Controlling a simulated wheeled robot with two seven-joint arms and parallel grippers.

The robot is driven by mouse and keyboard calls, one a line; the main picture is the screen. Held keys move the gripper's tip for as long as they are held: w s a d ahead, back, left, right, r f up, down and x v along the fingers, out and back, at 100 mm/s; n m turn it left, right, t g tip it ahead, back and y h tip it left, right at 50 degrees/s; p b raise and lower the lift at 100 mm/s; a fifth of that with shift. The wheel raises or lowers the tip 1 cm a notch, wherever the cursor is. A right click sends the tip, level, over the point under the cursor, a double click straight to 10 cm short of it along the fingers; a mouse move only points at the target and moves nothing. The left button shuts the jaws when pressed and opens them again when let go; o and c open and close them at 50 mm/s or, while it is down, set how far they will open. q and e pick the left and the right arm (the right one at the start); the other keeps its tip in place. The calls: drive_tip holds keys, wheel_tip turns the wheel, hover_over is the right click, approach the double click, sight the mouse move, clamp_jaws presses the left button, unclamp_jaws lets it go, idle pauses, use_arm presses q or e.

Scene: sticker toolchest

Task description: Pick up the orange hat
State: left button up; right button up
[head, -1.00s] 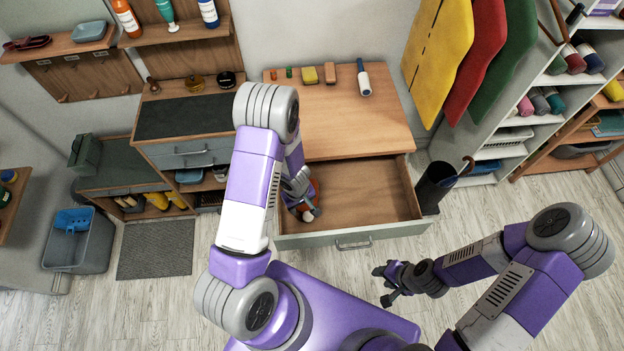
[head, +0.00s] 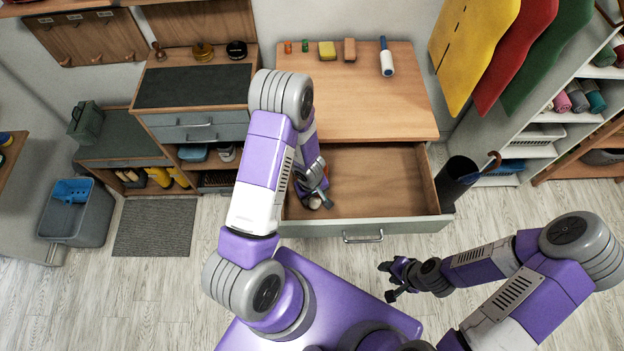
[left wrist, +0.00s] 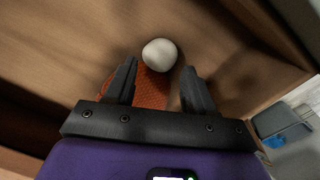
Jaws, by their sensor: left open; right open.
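The orange hat (left wrist: 150,90) has an orange knitted body and a round white pompom (left wrist: 159,54). It lies in the left part of the open drawer (head: 385,185); in the head view my left arm hides most of it, and only a pale bit (head: 315,203) shows by the gripper. My left gripper (head: 319,199) is open, reaching down into the drawer. In the left wrist view its two fingers (left wrist: 159,72) stand on either side of the hat, with the pompom just beyond the tips. I cannot tell whether they touch it. My right gripper (head: 386,281) is open and empty over the floor.
The drawer sides and front with its handle (head: 362,236) surround my left gripper. The right part of the drawer is empty. The wooden top (head: 350,105) holds several small items along its back. A dark umbrella stand (head: 458,183) stands right of the drawer.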

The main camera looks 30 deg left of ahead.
sight(315, 201)
use_arm(q)
drive_tip(key=f+b, duration=0.2)
drive_tip(key=f, duration=0.2)
drive_tip(key=shift+d+f+b, duration=0.25)
drive_tip(key=shift+f+b, duration=0.05)
drive_tip(key=shift+b, duration=0.1)
drive_tip(key=shift+r, duration=0.1)
drive_tip(key=shift+c, duration=0.3)
drive_tip(key=c, duration=0.6)
drive_tip(key=shift+w, duration=0.1)
